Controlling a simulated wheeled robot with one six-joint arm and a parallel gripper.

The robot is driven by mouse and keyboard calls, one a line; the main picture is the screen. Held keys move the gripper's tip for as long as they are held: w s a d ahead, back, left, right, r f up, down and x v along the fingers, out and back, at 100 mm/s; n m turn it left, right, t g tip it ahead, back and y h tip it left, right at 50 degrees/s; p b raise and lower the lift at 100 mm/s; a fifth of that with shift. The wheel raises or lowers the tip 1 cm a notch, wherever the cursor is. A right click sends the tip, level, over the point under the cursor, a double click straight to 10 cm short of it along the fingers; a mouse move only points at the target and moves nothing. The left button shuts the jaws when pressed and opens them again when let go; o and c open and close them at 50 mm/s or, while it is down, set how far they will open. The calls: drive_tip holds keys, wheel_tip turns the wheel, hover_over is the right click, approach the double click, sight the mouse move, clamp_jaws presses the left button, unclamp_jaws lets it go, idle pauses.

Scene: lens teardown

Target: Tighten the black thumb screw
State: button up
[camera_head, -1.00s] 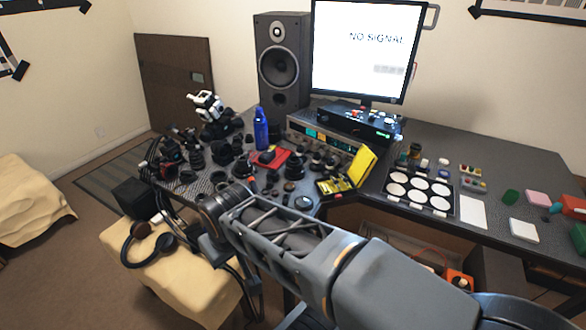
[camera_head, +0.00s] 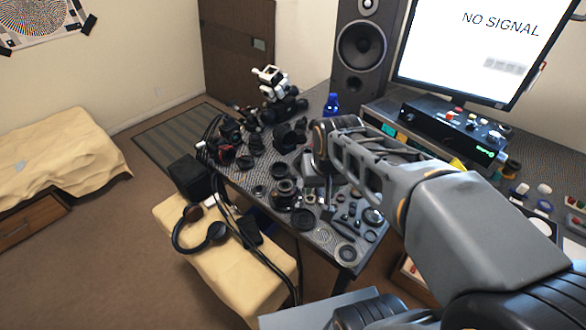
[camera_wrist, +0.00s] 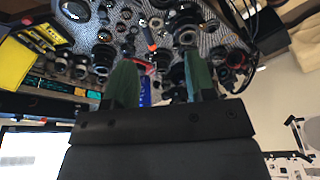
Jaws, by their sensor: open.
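I cannot single out the black thumb screw; many small dark parts lie on the patterned desk (camera_head: 257,173). In the wrist view my gripper (camera_wrist: 158,56) is open, with two green fingers apart and nothing clearly held between them. Lens parts and a red-tipped tool (camera_wrist: 149,40) show beyond the fingers. In the head view my arm extends over the desk, and its forearm hides part of the desktop. Black lens rings (camera_head: 302,219) lie near the front edge.
A blue bottle (camera_head: 331,104) and a speaker (camera_head: 362,50) stand at the back. A monitor (camera_head: 475,45) stands at the right behind a black control box (camera_head: 455,132). A cushioned stool (camera_head: 235,255) with headphones (camera_head: 212,236) stands in front. Cables hang at the desk's left side.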

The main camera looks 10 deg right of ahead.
drive_tip(key=w+r+m+p, duration=0.1)
drive_tip(key=w+m, duration=0.1)
drive_tip(key=w, duration=0.5)
drive_tip(key=m+g+p, duration=0.3)
drive_tip(key=m+p, duration=0.1)
hover_over(294, 177)
wheel_tip(294, 177, down, 9)
wheel_tip(294, 177, down, 14)
drive_tip(key=shift+p, duration=0.9)
